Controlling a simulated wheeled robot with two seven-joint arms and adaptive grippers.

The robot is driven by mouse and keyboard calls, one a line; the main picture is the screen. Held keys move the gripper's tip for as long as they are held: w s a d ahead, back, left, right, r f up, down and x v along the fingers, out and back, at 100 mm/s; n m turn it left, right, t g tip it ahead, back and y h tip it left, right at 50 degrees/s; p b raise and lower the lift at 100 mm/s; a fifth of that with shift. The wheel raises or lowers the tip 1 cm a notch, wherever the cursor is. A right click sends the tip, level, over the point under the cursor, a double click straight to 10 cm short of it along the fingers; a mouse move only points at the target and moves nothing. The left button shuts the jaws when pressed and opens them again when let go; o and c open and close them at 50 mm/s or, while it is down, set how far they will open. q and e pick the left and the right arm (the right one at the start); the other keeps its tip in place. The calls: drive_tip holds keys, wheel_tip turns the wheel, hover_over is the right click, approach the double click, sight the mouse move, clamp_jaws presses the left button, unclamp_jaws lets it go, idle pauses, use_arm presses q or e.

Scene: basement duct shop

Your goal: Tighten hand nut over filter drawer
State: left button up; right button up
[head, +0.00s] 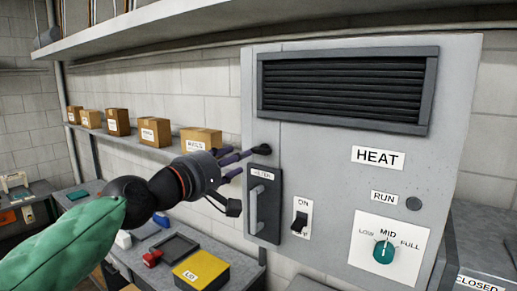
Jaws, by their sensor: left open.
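The filter drawer (264,210) is a dark upright panel with a pale bar handle and a label reading FILTER, set in the left part of the grey heater cabinet. A small black knob, apparently the hand nut (263,150), sticks out from the cabinet just above the drawer. My left gripper (240,164) comes in from the left on a green-sleeved arm. Its purple-grey fingers are open and point at the cabinet. The upper fingertip is close to the nut's left side; whether it touches I cannot tell. My right gripper is not in view.
The cabinet carries a louvred vent (345,87), an ON switch (300,220) right of the drawer and a green dial (384,251). Several cardboard boxes stand on a wall shelf at the left. A yellow box (201,272) and a dark tray (174,248) lie on the bench below.

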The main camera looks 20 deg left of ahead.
sight(257, 151)
use_arm(q)
drive_tip(key=p+x, duration=0.1)
drive_tip(key=x, duration=0.8)
drive_tip(key=shift+w+f, duration=0.1)
clamp_jaws()
